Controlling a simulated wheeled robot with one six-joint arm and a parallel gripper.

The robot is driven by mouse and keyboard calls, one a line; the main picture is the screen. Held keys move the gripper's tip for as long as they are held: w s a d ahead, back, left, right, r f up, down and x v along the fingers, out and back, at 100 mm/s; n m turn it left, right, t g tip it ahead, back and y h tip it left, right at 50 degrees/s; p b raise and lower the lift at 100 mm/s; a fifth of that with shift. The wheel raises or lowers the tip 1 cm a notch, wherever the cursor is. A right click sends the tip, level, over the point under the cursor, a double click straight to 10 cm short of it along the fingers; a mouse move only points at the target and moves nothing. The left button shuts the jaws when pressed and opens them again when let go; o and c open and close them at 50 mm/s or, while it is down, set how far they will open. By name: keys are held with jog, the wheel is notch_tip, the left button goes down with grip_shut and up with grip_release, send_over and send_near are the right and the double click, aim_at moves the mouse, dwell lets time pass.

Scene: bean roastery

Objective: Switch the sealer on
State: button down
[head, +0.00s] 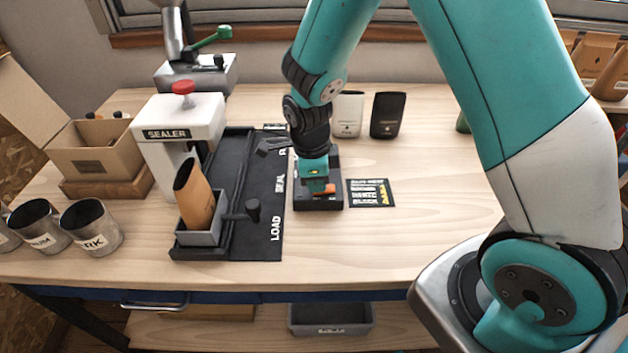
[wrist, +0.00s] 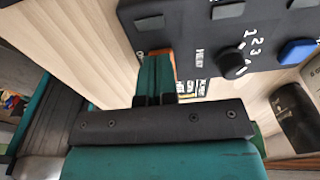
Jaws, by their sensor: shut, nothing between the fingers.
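The sealer (head: 180,135) is a white press with a red knob on top, at the left of the bench in the head view. A black control box (head: 318,204) sits right of the black track. The wrist view shows its panel (wrist: 190,35) with a dial (wrist: 232,64), grey buttons and a blue button (wrist: 297,50). My gripper (head: 314,172) is shut and empty, pointing down at the box. An orange part (head: 325,189), perhaps a switch, shows beside the fingertips; in the wrist view, they partly hide it. I cannot tell whether they touch it.
A brown pouch (head: 194,196) stands tilted in a grey holder (head: 199,238) on the black track (head: 262,215). A lever with a black knob (head: 253,208) sticks out nearby. A small printed card (head: 370,192) lies right of the box.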

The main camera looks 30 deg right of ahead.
jog(key=shift+s+f, duration=0.25)
jog(key=shift+f, duration=0.3)
jog(key=shift+s+d+r, duration=0.15)
jog(key=shift+s+d, duration=0.1)
jog(key=shift+d, duration=0.3)
jog(key=shift+d+r+p, duration=0.1)
jog(key=shift+p, duration=0.2)
jog(key=r+p, duration=0.3)
jog(key=a+r+p, duration=0.1)
jog(key=r, duration=0.1)
jog(key=shift+w+r, duration=0.1)
jog(key=shift+w, duration=0.3)
notch_tip(320, 180, up, 9)
jog(key=b, duration=0.1)
jog(key=shift+w+a+r+b, duration=0.2)
jog(key=shift+w+a+b, duration=0.15)
jog(key=shift+a, duration=0.1)
